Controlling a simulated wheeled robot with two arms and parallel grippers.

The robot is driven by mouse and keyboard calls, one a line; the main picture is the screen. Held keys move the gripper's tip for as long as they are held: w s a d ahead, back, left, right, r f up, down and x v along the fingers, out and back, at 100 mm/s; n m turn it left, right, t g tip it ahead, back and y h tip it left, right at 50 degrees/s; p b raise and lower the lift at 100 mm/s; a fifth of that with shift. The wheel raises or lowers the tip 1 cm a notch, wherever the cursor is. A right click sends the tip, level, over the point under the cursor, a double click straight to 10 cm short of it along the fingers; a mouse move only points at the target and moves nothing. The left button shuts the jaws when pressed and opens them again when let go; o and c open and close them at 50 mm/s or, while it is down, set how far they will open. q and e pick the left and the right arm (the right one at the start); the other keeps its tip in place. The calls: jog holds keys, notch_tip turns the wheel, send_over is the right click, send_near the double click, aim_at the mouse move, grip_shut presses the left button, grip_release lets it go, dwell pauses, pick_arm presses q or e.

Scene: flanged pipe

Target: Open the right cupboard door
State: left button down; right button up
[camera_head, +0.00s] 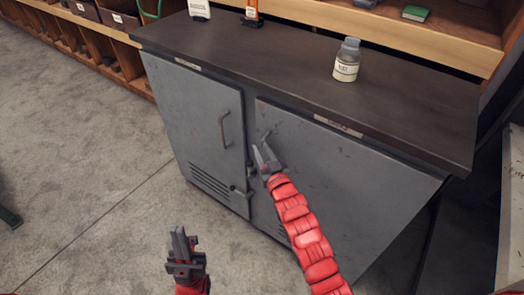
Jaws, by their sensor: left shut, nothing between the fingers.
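The grey metal cupboard has a dark top. Its right door (350,190) looks shut or nearly so, with a label strip along its upper edge. The right door's handle (265,136) is near its left edge and is partly hidden by my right gripper. My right gripper (263,153), at the end of a red-sleeved arm, is at this handle. Its two fingers look apart, but I cannot tell whether they hold the handle. My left gripper (180,238) is shut and empty, low in front of the cupboard and away from it.
The left door (195,115) is shut, with its own handle (224,130) and vents below. A labelled bottle (346,62) stands on the cupboard top (270,62). Wooden shelving (100,50) is behind at left. The grey floor (75,170) at left is mostly clear.

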grip_shut()
dwell(1.4)
